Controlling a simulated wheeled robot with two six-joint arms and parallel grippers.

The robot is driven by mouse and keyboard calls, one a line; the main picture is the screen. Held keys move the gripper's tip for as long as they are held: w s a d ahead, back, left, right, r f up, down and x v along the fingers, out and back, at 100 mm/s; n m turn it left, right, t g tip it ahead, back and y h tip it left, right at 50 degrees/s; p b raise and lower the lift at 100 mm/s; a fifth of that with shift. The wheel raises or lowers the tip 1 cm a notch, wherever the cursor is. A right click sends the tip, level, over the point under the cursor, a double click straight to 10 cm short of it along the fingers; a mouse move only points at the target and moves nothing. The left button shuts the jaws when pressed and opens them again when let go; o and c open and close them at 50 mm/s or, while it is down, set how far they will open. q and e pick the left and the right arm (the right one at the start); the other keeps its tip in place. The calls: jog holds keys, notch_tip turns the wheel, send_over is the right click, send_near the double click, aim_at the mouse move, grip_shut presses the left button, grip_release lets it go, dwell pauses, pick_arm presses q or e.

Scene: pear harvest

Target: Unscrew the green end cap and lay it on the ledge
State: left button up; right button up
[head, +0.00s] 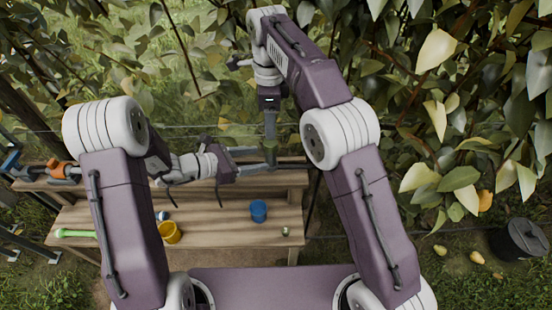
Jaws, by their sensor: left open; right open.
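My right gripper (270,135) points down over the back of the wooden bench, its jaws open. My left gripper (256,161) comes in from the left just below it, with open jaws near the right gripper's tips. A dark greenish patch (268,146) shows where the two grippers meet. It may be the green end cap, but it is small and partly hidden, so I cannot tell whether it is on a part. The raised back ledge (291,178) of the bench runs behind and under my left gripper.
The lower bench board holds a blue cup (258,211), a yellow cup (170,233), a light green stick-like item (75,233) and a small metal piece (286,231). An orange-and-blue tool (58,169) lies at left. A black bucket (519,240) stands at right. Leaves crowd the upper right.

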aim_at(271, 142)
jog(key=shift+a, duration=0.15)
pick_arm(q)
jog(key=x, duration=0.9)
jog(key=shift+s+a, duration=0.1)
grip_shut()
dwell(0.9)
pick_arm(e)
jog(key=shift+c, duration=1)
jog(key=m, duration=0.4)
jog(key=shift+m, duration=0.3)
jog(key=shift+f, duration=4)
